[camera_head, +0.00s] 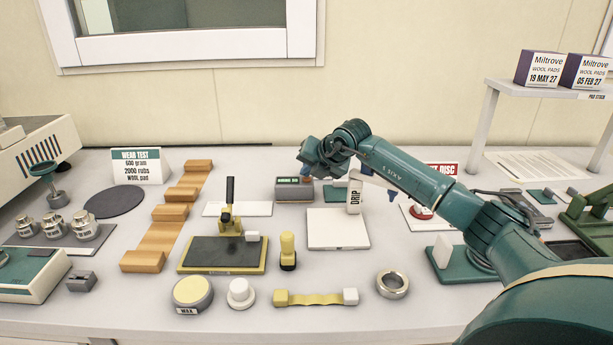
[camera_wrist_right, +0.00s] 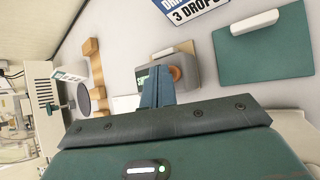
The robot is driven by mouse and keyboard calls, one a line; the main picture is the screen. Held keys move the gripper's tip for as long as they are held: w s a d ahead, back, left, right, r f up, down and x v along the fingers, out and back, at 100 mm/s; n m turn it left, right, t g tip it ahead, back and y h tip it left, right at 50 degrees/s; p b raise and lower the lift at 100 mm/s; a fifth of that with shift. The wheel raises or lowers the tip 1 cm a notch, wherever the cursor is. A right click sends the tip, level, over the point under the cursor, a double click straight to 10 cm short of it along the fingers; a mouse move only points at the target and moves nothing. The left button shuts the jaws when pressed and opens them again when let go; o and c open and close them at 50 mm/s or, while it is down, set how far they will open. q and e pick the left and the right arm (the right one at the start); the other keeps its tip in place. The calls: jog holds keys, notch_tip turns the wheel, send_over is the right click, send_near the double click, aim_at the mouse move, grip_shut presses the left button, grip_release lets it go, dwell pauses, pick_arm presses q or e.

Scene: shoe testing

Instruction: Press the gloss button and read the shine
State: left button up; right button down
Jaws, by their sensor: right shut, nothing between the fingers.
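The gloss meter, a small grey box (camera_head: 292,195) with a dark top and a display, stands in the middle of the table behind the white plate. In the right wrist view the grey meter (camera_wrist_right: 189,62) shows a green-lit display (camera_wrist_right: 142,76) and an orange-brown round button (camera_wrist_right: 176,73). My right gripper (camera_head: 306,175) is shut and empty, above the right end of the meter. In the wrist view its fingers (camera_wrist_right: 158,82) overlap the meter just beside the button. I cannot tell whether they touch it. The display's figures are too small to read. My left gripper is out of view.
A white plate (camera_head: 337,228) and a yellow-edged black tray (camera_head: 222,268) lie in front. Wooden steps (camera_head: 158,238) stand left. Several small items line the front edge.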

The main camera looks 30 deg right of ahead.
aim_at(310, 182)
jog(key=shift+s+d+f, duration=0.1)
jog(key=shift+f, duration=0.25)
jog(key=shift+d+r+p, duration=0.2)
jog(key=shift+r+p, duration=0.35)
jog(key=shift+r, duration=0.5)
notch_tip(310, 182, up, 5)
jog(key=p, duration=0.3)
jog(key=shift+a, duration=0.1)
